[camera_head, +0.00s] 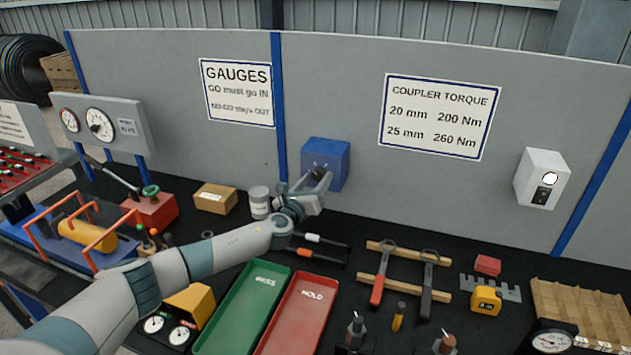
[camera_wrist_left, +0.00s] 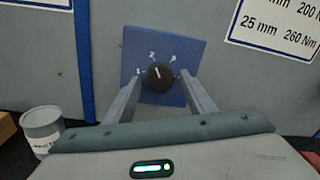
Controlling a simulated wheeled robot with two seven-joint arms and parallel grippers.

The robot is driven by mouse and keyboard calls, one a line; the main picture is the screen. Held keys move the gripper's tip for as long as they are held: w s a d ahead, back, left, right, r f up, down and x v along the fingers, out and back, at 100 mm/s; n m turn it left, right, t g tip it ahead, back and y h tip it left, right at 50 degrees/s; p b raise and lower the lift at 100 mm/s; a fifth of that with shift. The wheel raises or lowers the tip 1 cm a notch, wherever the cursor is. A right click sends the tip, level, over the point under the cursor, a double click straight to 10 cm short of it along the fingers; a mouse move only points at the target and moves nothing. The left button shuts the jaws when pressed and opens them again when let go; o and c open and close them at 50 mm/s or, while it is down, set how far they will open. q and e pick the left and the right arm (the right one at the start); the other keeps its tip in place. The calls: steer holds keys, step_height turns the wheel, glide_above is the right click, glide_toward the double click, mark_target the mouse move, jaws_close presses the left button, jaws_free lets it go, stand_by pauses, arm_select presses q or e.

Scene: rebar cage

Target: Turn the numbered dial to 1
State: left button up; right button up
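The blue box (camera_head: 338,155) stands against the grey panel in the head view. Its dark round dial (camera_wrist_left: 160,75) faces me in the left wrist view, on the box's blue front face (camera_wrist_left: 180,45). White marks surround the dial, small and hard to read; a 1 seems to sit at its left. The dial's white pointer line points up, tilted slightly left. My left gripper (camera_head: 308,183) is in front of the box. In the wrist view its fingers (camera_wrist_left: 161,84) are spread, one each side of the dial, with visible gaps. My right gripper is out of view.
A white can (camera_head: 259,203) and a cardboard box (camera_head: 215,198) stand left of my left gripper. Green (camera_head: 242,310) and red (camera_head: 300,315) trays lie nearer me. Tools (camera_head: 380,275) lie on the black table to the right. The panel stands behind the blue box.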

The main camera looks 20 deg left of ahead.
arm_select(q)
steer(key=c, duration=0.9)
steer(key=shift+f, duration=0.1)
steer(key=shift+d+f+n+b, duration=0.1)
steer(key=shift+f+n+b, duration=0.05)
steer(key=shift+n+b, duration=1.2)
steer(key=n+b, duration=0.1)
steer(key=n, duration=0.1)
steer(key=shift+d+n, duration=0.1)
steer(key=shift+n, duration=0.25)
steer(key=n+b, duration=0.2)
steer(key=n, duration=0.1)
steer(key=shift+n+t, duration=0.3)
steer(key=shift+n, duration=0.1)
steer(key=shift+r+n+y+b, duration=0.15)
steer(key=shift+n+b, duration=0.2)
steer(key=shift+n, duration=0.45)
steer(key=shift+r+n+y+b, duration=0.15)
steer(key=shift+n+b, duration=0.15)
steer(key=shift+n, duration=0.5)
